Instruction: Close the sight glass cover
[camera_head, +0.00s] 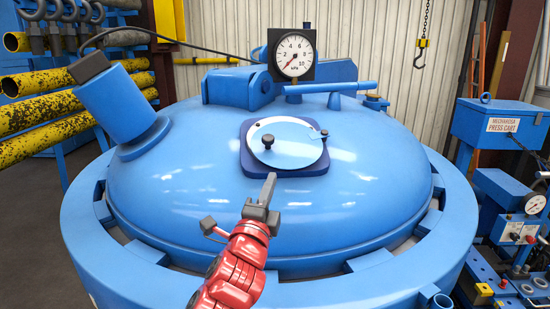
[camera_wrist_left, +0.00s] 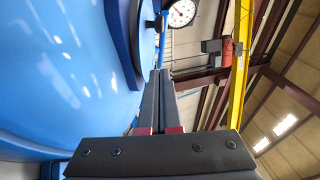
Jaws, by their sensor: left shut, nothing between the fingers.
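The sight glass (camera_head: 288,160) sits on a dark blue square plate (camera_head: 251,160) on the blue domed lid. A round pale blue-grey disc lies over the plate, with a lighter crescent along its upper left edge. A black knob (camera_head: 268,141) stands at the disc's left and a small dark pivot (camera_head: 324,133) is at its right. I cannot tell how fully the cover lies over the glass. My left gripper (camera_head: 270,184) is shut and empty, just below the plate's lower left edge, apart from the knob. Its closed fingers show in the left wrist view (camera_wrist_left: 160,85). My right gripper is not in view.
A blue cylinder (camera_head: 117,103) rises from the lid at left. A blue press cart (camera_head: 497,125) stands at right. The lid's front surface is clear.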

